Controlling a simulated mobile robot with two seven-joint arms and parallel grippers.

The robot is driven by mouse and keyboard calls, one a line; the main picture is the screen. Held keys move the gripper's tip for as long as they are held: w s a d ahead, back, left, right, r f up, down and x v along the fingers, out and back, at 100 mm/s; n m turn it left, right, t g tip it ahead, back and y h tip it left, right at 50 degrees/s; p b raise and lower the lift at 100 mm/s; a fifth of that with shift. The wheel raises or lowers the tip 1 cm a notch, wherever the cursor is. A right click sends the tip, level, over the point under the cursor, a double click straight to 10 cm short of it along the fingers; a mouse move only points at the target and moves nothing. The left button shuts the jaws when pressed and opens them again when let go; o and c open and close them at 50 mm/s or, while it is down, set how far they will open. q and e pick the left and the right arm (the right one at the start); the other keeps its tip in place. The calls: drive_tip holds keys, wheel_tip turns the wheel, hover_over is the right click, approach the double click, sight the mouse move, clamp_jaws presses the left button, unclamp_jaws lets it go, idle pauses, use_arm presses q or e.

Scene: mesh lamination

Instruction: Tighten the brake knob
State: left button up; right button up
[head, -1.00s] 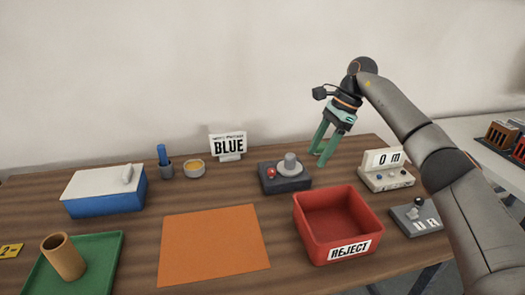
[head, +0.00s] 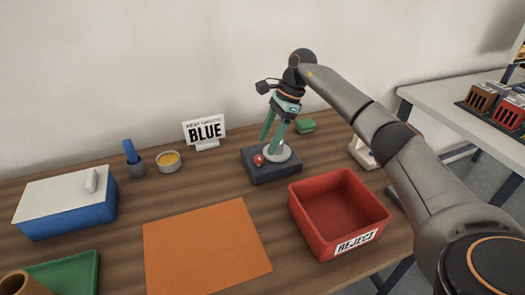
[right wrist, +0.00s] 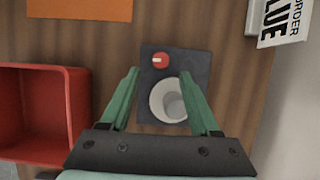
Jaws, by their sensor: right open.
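A dark box-shaped device (head: 285,171) sits near the back of the wooden table. A small red knob (head: 258,160) with a white mark is at its left front corner; the red knob (right wrist: 161,60) also shows in the right wrist view. Next to it on the device is a pale round plate with a grey cylinder (right wrist: 174,104). My right gripper (head: 269,145) is open and points down over the device. In the right wrist view its green fingers (right wrist: 160,74) lie either side of the knob and plate, with nothing held. I cannot tell whether they touch. My left gripper is out of view.
A red REJECT bin (head: 338,212) stands in front of the device to the right. An orange mat (head: 205,248) lies front left. A BLUE sign (head: 205,131), a yellow-topped cup (head: 168,161) and a blue box with a white lid (head: 66,202) stand left. A green block (head: 306,126) lies behind.

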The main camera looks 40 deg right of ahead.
sight(260, 157)
drive_tip(key=shift+x, duration=2.3)
clamp_jaws()
drive_tip(key=shift+r, duration=0.1)
